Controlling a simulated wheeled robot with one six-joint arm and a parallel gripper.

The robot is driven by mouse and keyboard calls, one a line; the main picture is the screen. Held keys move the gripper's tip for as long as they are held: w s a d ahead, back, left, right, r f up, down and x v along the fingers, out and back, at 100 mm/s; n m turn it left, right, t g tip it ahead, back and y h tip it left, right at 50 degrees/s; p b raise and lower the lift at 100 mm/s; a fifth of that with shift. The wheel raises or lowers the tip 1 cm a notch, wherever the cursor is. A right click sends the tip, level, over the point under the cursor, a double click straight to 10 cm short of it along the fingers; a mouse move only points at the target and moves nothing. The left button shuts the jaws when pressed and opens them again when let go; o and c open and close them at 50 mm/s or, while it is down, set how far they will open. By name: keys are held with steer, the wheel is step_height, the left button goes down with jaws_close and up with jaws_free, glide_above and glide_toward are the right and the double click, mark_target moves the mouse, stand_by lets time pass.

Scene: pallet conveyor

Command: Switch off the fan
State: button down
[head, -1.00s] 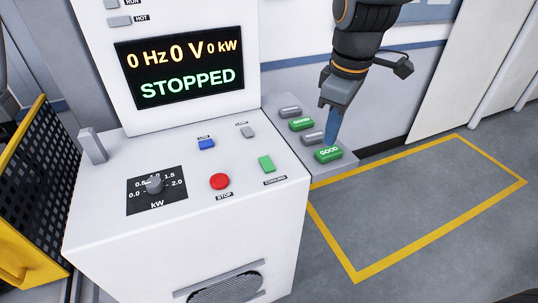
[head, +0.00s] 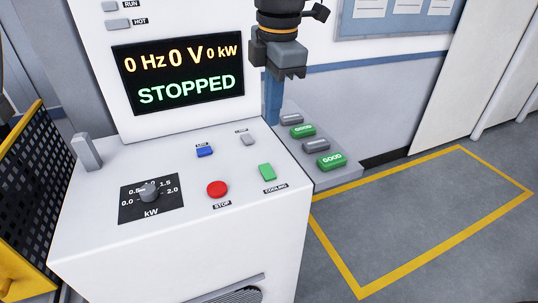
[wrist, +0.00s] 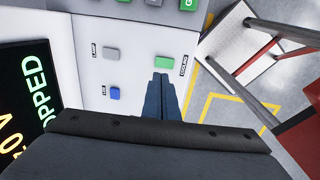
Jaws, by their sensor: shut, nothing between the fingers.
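The green COOLING button (head: 267,171) is on the console's sloping top, right of the red STOP button (head: 217,188); it also shows in the wrist view (wrist: 168,63). A dark vent (head: 238,296) is partly visible low on the console front. My gripper (head: 271,120) is shut and empty, pointing down behind the console's right rear edge in the head view. In the wrist view my shut fingertips (wrist: 162,76) appear just beside the green button. Whether they touch it cannot be told. The display (head: 185,75) reads 0 Hz, 0 V, 0 kW, STOPPED.
A blue button (head: 205,151), a grey button (head: 247,140), a kW knob (head: 149,193) and an upright grey lever (head: 88,152) are on the console. A side shelf (head: 340,179) holds green GOOD blocks (head: 331,161) and grey blocks. A yellow mesh guard (head: 38,185) stands left.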

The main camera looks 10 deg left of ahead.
mark_target(269, 166)
steer(key=f, duration=0.4)
steer(key=w+f+p, duration=0.1)
steer(key=f, duration=0.3)
steer(key=f+p, duration=0.1)
steer(key=f, duration=0.3)
steer(key=shift+w+a+f, duration=0.2)
steer(key=shift+a+f, duration=0.2)
